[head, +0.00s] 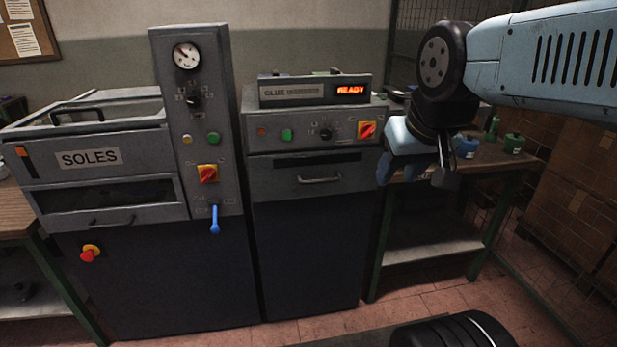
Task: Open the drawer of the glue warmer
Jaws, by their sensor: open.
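The glue warmer (316,250) is a grey cabinet with a dark lower front. Its sign reads "GLUE WARMER" and a red display (351,90) reads "READY". Its drawer (280,182) is the upper front panel, with a bar handle (320,180) and a dark slot above it. The drawer looks shut, flush with the front. My gripper (414,178) is open and hangs to the right of the drawer handle, apart from it, near the cabinet's right edge. Nothing shows between its fingers.
The soles machine (85,159) stands directly left, with a gauge, knobs and a blue lever (214,219). A workbench (500,157) with green and blue containers stands right, behind my arm. Boxes (573,190) are stacked far right. Tiled floor in front is mostly clear.

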